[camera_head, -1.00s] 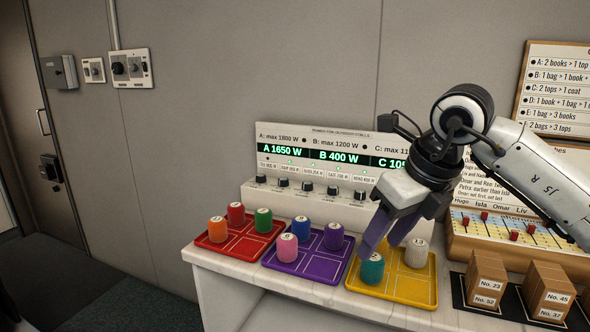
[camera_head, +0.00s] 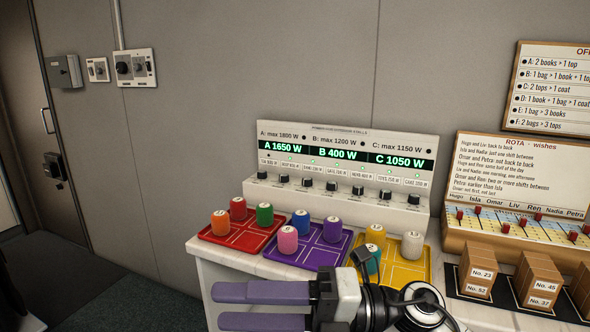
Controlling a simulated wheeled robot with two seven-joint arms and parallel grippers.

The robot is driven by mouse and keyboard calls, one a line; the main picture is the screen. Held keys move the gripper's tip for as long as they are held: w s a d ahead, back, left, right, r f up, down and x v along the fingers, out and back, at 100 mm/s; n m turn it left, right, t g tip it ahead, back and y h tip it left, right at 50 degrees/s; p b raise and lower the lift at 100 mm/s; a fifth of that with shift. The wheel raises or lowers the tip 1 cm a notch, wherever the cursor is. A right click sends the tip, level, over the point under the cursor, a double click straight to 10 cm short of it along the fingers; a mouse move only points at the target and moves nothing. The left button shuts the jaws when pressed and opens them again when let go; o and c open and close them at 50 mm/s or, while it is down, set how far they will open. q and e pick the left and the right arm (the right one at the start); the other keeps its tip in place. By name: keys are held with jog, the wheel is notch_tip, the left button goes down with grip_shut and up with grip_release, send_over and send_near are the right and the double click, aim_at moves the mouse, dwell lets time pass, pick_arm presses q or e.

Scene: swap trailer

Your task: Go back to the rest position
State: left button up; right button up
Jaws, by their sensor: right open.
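The white power panel (camera_head: 345,152) stands at the back of the counter. Its green display reads A 1650 W, B 400 W and C 1050 W. Below is a row of several black knobs (camera_head: 331,186), each under a small label. The labels are too small to read surely, so I cannot tell which is the gate knob or where its pointer sits. My right gripper (camera_head: 220,307) is open and empty, its two purple fingers pointing left, low in front of the counter and apart from the knobs. My left gripper is out of view.
A red tray (camera_head: 243,240), a purple tray (camera_head: 318,248) and a yellow tray (camera_head: 405,270) with numbered cylinders stand in front of the panel. Brown boxes (camera_head: 480,270) and a rota board (camera_head: 520,190) are at right. Space left of the counter is clear.

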jog(key=w+d+f+m+t+h, duration=0.35)
jog(key=d+f+m+t, duration=0.45)
jog(key=m, duration=0.5)
jog(key=w+d+f+m+t+h, duration=0.3)
jog(key=d+f+m+t+h, duration=0.25)
jog(key=m+t, duration=0.6)
jog(key=s+d+f+m+g+h, duration=0.3)
jog(key=s+f+m, duration=0.15)
jog(key=f, duration=0.35)
jog(key=s+d+f+m+g+h, duration=0.25)
jog(key=f+m, duration=0.25)
jog(key=f, duration=0.4)
jog(key=s+d+f+m+g, duration=0.1)
jog(key=s+d+f+g, duration=0.1)
jog(key=s+f, duration=0.3)
jog(key=s+d+f+m+g+h, duration=0.1)
jog(key=s+f+g, duration=0.1)
jog(key=s+f, duration=0.3)
jog(key=s, duration=0.3)
jog(key=shift+s+d+f+m+g, duration=0.35)
jog(key=shift+d+m+g, duration=0.05)
jog(key=shift+h, duration=0.25)
